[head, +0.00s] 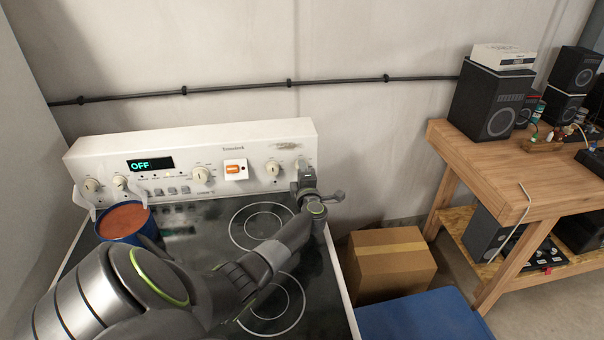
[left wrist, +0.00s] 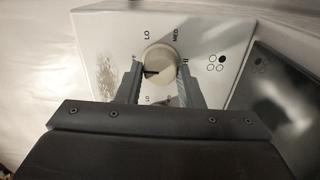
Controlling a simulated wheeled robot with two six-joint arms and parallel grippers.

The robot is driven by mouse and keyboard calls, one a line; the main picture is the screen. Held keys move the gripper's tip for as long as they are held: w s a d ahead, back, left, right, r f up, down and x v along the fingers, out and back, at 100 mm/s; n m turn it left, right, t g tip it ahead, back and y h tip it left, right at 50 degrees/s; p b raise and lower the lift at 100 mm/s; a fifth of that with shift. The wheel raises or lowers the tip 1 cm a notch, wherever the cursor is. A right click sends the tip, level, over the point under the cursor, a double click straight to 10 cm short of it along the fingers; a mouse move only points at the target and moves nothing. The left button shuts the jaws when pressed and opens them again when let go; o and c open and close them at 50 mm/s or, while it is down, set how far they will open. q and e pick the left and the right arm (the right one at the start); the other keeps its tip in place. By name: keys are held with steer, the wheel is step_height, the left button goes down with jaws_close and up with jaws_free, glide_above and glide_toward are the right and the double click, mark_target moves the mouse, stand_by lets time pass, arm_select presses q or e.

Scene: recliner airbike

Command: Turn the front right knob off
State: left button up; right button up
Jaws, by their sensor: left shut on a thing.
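The knob (left wrist: 160,59) is round and cream-coloured, on the white stove panel. In the left wrist view it sits between the two fingers of my left gripper (left wrist: 160,78), which is shut on its sides. A dark mark shows on the knob's lower left; labels LO and MED are printed around it, others partly hidden by the fingers. In the head view my left gripper (head: 304,168) is at the right end of the stove's back panel (head: 262,149) and hides most of this knob. My right gripper is not in view.
A blue pot (head: 127,236) with reddish contents stands at the stove's left. Other knobs, including one (head: 273,168) near my gripper, line the panel; its display reads OFF. A cardboard box (head: 392,262) and a wooden bench (head: 500,180) with speakers are to the right.

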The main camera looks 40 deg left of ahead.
arm_select(q)
steer(key=shift+f+n, duration=0.1)
steer(key=shift+n, duration=0.2)
stand_by(0.4)
steer(key=o, duration=1)
steer(key=shift+c, duration=0.2)
steer(key=b+v, duration=0.1)
steer(key=v, duration=1.6)
steer(key=shift+s+d+b, duration=0.15)
steer(key=shift+d+b, duration=0.05)
steer(key=shift+b, duration=0.1)
